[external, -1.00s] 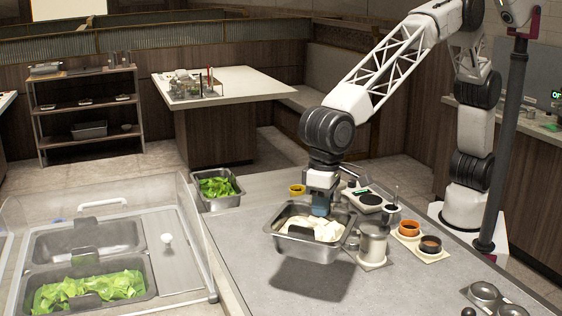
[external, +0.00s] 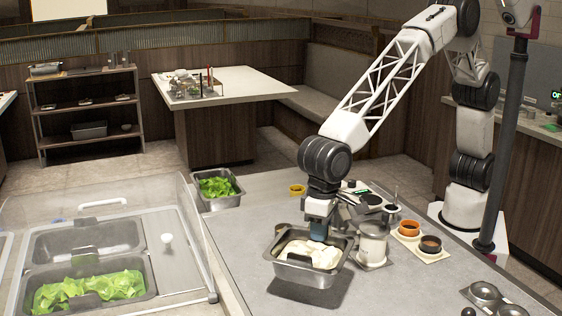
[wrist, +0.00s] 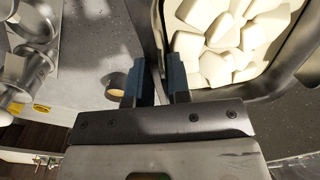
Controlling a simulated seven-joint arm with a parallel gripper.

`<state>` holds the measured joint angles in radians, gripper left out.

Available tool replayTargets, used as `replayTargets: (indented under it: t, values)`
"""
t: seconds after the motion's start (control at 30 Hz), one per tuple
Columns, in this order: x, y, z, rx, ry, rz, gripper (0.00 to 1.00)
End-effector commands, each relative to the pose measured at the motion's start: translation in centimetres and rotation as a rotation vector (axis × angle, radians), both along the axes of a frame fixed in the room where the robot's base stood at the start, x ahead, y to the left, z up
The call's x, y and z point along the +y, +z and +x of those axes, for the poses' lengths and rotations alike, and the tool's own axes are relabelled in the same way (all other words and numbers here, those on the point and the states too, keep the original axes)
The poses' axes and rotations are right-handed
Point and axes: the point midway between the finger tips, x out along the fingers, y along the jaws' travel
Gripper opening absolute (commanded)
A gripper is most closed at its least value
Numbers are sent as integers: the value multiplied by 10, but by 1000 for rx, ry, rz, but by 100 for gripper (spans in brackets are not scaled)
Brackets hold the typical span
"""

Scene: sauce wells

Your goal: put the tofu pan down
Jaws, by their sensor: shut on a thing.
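The tofu pan (external: 300,273) is a steel pan holding several white tofu blocks (external: 312,252). In the external view it is over the grey counter, left of a steel pitcher, with a dark shadow under its front. Whether its base touches the counter I cannot tell.
A steel pitcher (external: 373,244) stands close right of the pan. Orange and dark sauce cups (external: 409,228) are further right. A lettuce pan (external: 218,189) sits at the counter's back left, and the covered cold well (external: 168,268) is at left. Bare counter (external: 235,235) lies left of the pan.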

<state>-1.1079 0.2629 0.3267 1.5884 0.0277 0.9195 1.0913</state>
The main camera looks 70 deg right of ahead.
Motion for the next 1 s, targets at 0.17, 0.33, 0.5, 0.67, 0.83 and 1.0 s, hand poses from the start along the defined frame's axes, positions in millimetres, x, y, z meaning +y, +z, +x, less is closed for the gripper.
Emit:
replayTargets:
  t: [0.17, 0.33, 0.5, 0.67, 0.83, 1.0]
  values:
    - [0, -21, 0, 0, 0, 0, 0]
    - [1, -27, 0, -1, 0, 1, 0]
    - [1, -26, 0, -1, 0, 1, 0]
    - [0, -29, 0, 0, 0, 1, 0]
    - [0, -44, 0, 0, 0, 0, 0]
    - [0, -65, 0, 0, 0, 0, 0]
